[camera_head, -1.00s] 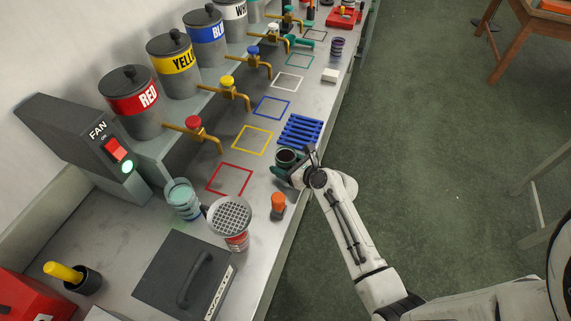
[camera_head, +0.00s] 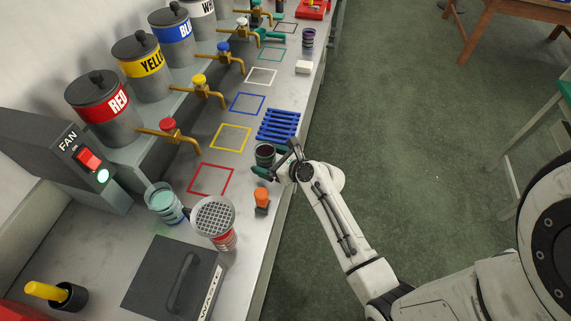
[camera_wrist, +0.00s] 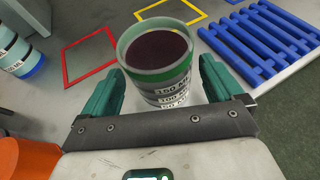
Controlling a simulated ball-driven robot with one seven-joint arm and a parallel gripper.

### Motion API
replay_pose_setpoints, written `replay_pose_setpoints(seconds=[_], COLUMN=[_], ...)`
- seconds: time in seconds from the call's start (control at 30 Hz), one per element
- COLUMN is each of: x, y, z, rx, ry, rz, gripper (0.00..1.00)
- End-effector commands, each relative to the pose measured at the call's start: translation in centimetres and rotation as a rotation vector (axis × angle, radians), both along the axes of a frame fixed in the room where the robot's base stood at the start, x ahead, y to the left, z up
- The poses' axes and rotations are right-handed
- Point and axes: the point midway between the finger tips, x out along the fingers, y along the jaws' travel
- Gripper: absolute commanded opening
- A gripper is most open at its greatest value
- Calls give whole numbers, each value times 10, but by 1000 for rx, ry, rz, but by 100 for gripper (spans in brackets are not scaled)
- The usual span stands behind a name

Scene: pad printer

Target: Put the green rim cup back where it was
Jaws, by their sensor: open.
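The green rim cup (camera_wrist: 158,58) stands upright with dark liquid in it, a green band below its lip and label bands lower down. In the head view the cup (camera_head: 265,153) is on the counter, just in front of the blue slatted rack (camera_head: 278,126). My gripper (camera_wrist: 161,85) is open, with one teal finger on each side of the cup. In the head view my gripper (camera_head: 265,162) is at the cup and partly hides its lower part. I cannot tell whether either finger touches it.
Colored square outlines, including red (camera_head: 211,180) and yellow (camera_head: 230,138), mark the counter. Near the cup stand an orange-topped object (camera_head: 262,198), a mesh-topped can (camera_head: 213,218) and a teal cup (camera_head: 164,203). Brass taps (camera_head: 168,131) jut over the counter's back.

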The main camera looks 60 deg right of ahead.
Motion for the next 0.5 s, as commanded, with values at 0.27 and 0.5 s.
replay_pose_setpoints(seconds=[0.27, 0.5], x=[-54, -86], y=[4, 6], z=[21, 35], rx=[-1, 0], ry=[0, -1], rz=[-2, -1], gripper=[94, 94])
